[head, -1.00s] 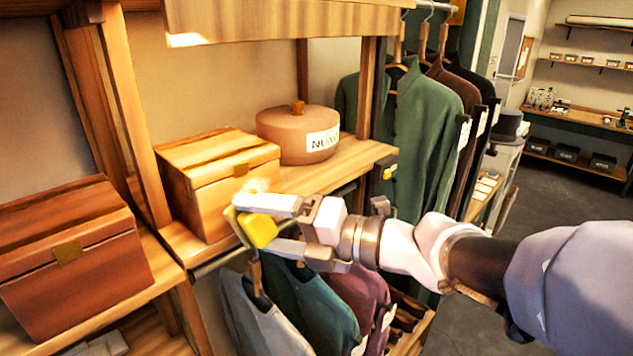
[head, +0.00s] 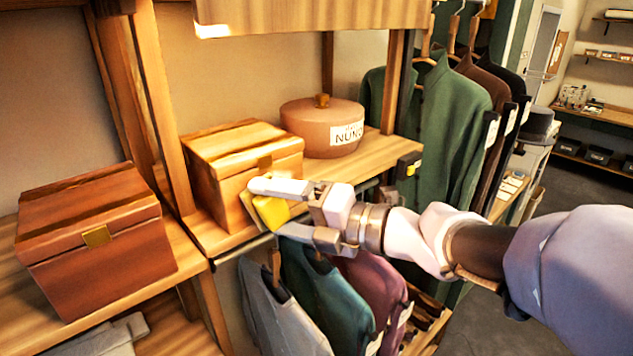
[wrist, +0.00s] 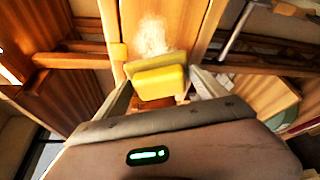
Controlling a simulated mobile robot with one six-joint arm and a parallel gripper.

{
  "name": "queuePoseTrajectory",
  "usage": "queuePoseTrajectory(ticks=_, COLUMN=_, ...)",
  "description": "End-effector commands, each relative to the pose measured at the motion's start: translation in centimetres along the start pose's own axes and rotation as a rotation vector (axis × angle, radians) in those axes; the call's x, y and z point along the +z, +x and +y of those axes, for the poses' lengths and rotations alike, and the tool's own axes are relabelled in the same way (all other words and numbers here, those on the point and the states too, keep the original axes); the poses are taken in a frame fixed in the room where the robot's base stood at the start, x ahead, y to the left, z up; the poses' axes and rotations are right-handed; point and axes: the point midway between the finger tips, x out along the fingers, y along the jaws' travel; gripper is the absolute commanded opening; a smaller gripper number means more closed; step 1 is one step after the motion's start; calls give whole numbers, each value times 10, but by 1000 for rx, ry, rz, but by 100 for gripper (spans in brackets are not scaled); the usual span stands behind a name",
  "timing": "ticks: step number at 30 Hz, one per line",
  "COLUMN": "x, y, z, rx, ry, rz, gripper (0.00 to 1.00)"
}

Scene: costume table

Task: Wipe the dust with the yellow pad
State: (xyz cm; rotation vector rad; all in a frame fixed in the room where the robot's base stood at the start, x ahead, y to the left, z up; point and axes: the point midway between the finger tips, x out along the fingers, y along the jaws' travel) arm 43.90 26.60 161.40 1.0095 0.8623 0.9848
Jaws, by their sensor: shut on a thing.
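The yellow pad (head: 271,212) is held between the two fingers of my gripper (head: 268,209), in front of the light wooden box (head: 226,150). The pad also shows in the wrist view (wrist: 160,82), with a paler flat face on its far side. The dust (wrist: 152,32) is a whitish, speckled patch on a wooden surface just beyond the pad in the wrist view. In the head view I cannot make out the dust; my gripper and the pad cover part of the box front. I cannot tell whether the pad touches the wood.
A round pink hatbox (head: 322,125) stands on the shelf (head: 375,152) right of the light box. A dark red-brown chest (head: 95,240) sits to the left. Green and dark garments (head: 440,125) hang at right, and more garments (head: 325,290) hang below my gripper.

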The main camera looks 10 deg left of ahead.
Motion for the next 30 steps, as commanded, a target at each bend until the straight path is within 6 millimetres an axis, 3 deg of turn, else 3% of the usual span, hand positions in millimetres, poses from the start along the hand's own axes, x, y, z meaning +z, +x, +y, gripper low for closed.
queuePoseTrajectory(ticks=25, x=6, y=14, z=0, rx=0, ry=0, rz=0, gripper=49)
queuePoseTrajectory(ticks=30, x=16, y=10, z=-4, rx=0, ry=0, rz=-2, gripper=49)
